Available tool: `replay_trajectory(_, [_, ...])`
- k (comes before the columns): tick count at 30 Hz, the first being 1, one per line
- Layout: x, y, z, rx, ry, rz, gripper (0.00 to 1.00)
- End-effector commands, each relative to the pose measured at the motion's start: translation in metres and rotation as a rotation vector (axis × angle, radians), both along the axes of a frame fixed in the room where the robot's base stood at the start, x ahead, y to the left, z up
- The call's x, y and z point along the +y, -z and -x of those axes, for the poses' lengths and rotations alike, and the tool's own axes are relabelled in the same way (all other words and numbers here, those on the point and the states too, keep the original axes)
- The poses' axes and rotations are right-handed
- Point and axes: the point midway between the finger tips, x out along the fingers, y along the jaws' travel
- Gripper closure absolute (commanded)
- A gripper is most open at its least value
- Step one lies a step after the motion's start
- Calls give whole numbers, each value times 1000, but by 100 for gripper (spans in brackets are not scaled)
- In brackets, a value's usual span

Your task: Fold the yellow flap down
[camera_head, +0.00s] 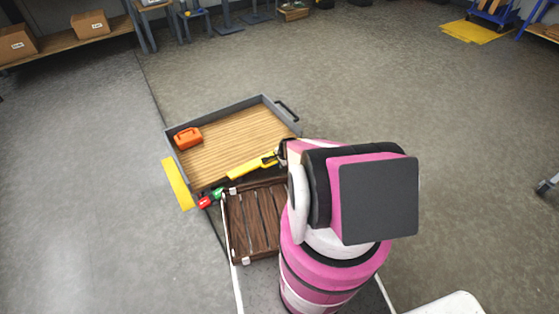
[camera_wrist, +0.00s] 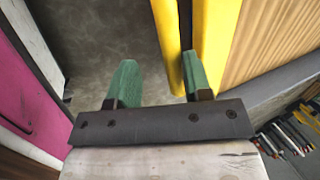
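A grey-rimmed cart tray (camera_head: 228,104) with a wood-slat floor has one yellow flap (camera_head: 178,184) at its left side, angled outward, and a long yellow piece (camera_head: 250,167) along its near side, partly hidden by my arm. I cannot tell which is the task's flap. In the wrist view my gripper (camera_wrist: 159,60) shows two green fingers spread apart, with nothing clamped between them. One yellow strip (camera_wrist: 167,35) passes beyond the gap, near the right finger. A wider yellow strip (camera_wrist: 216,35) lies just right of it, beside the wood floor. Whether a finger touches yellow is unclear. In the head view my arm hides the gripper.
An orange canister (camera_head: 188,138) stands in the tray's left part. A red item (camera_head: 204,202) and a green item (camera_head: 217,193) are at its near left corner. A dark slatted wooden panel (camera_head: 252,220) is close in front. Open floor lies left and right.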

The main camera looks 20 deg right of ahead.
Motion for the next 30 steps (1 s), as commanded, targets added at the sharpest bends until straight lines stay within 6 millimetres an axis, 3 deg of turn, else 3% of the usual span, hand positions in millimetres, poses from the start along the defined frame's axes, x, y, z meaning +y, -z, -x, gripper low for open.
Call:
replay_trajectory(17, [1,-7,-2,-8,2,-2,58])
replay_trajectory(23, [-1,-26,6,-8,3,-1,58])
replay_trajectory(30, [-6,-68,22,-8,2,-1,58])
